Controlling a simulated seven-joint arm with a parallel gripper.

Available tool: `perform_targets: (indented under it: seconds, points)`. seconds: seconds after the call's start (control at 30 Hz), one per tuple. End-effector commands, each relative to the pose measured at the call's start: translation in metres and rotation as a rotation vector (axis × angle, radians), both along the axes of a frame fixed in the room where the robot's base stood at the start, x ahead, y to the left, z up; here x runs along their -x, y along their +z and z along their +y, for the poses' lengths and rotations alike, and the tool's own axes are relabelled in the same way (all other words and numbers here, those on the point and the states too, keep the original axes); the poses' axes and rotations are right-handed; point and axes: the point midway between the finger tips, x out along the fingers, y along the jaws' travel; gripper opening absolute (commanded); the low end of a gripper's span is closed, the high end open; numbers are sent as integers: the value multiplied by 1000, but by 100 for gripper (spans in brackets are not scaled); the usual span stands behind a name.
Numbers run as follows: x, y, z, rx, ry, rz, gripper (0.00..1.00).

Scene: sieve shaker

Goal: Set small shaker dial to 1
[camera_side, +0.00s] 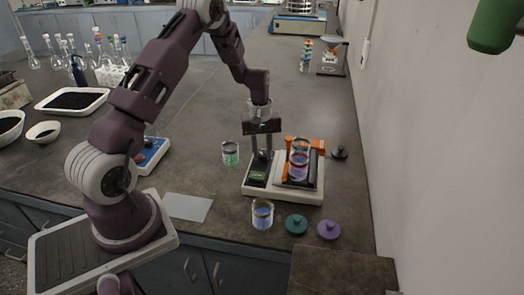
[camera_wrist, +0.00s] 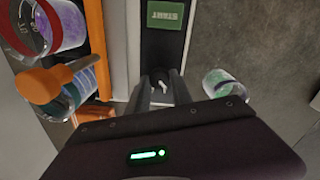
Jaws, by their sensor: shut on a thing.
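The small shaker (camera_side: 312,197) stands on the bench with a white base. A jar with purple contents (camera_side: 299,168) sits on its platform beside an orange clamp (camera_side: 319,144). Its black control panel carries a green START button (camera_side: 257,176), also in the wrist view (camera_wrist: 165,14). The dial (camera_wrist: 158,77) is a small dark knob on that panel, partly hidden by the fingers. My gripper (camera_side: 262,157) points down over the panel. In the wrist view my gripper (camera_wrist: 160,88) has its fingertips on both sides of the dial, shut on it. The dial's number markings cannot be read.
A jar with green contents (camera_side: 230,154) stands left of the shaker, and a jar with blue contents (camera_side: 262,215) in front. Teal (camera_side: 296,224), purple (camera_side: 328,230) and dark (camera_side: 340,153) lids lie nearby. A wall borders the right side.

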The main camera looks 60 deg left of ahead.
Motion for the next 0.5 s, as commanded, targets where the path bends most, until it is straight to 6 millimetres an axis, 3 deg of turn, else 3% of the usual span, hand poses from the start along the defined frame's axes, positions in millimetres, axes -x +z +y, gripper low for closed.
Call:
perform_targets:
  seconds: [0.5]
  points:
    - [-1, 1, -1, 1, -343, 0, 0]
